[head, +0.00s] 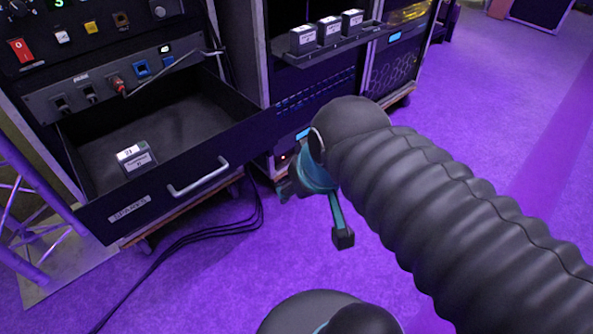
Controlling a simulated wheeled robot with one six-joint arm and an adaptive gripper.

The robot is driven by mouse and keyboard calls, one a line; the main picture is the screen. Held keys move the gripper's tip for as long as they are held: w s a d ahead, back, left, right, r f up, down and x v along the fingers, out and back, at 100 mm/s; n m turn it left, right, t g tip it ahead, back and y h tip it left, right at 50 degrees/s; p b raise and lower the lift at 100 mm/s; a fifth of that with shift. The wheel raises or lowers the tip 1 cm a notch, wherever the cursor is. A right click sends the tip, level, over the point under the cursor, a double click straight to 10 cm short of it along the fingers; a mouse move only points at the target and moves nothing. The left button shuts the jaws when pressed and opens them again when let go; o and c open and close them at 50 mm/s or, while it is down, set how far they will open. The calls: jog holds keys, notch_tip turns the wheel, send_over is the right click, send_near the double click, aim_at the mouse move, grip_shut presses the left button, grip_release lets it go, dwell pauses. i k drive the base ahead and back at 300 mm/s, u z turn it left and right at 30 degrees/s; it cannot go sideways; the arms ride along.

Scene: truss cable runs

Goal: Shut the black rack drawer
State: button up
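The black rack drawer (175,185) stands pulled out of the left rack. Its front carries a silver bow handle (199,177) and a label reading SPARES (129,208). A small dark box with a white label (136,158) lies inside on the drawer floor. My gripper (314,214) is to the right of the drawer front, apart from the handle. Its teal and black fingers are spread, with nothing seen between them. My sleeved arm hides part of the gripper.
Black cables (205,232) run along the purple floor below the drawer. A truss (30,215) stands at the left, close to the drawer. The right rack has a shelf (325,45) with three small boxes. Open floor lies at the right.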

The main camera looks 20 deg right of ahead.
aim_at(198, 128)
jog(key=z, duration=1.55)
jog(key=k, duration=1)
jog(key=u, duration=1.55)
jog(key=i, duration=0.5)
